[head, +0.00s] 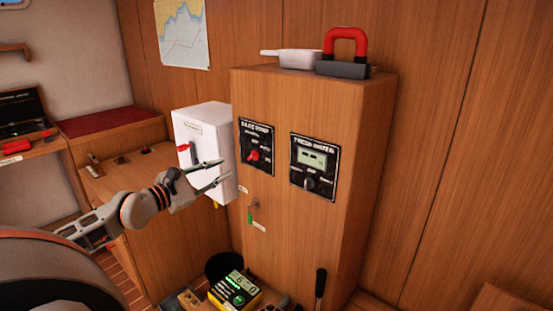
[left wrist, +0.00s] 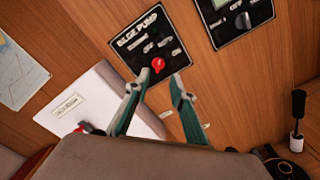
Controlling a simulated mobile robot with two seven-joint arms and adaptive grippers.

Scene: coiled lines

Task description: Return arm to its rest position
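My left arm reaches in from the left in the head view. My left gripper (head: 225,169) is open, with nothing between its fingers. It is in front of the white box (head: 203,128) and left of the bilge pump panel (head: 257,160). In the left wrist view the two fingers of my left gripper (left wrist: 161,81) stand apart. They point towards the bilge pump panel (left wrist: 150,43) and its red knob (left wrist: 158,64). Whether they touch the panel cannot be told. My right gripper is not in view.
The wooden cabinet (head: 285,240) carries a fresh water panel (head: 314,166), with a white pan (head: 298,59) and a red-handled block (head: 343,68) on top. A yellow-black device (head: 236,289) and a dark bin (head: 223,266) stand low in front. A red-topped locker (head: 110,122) is behind left.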

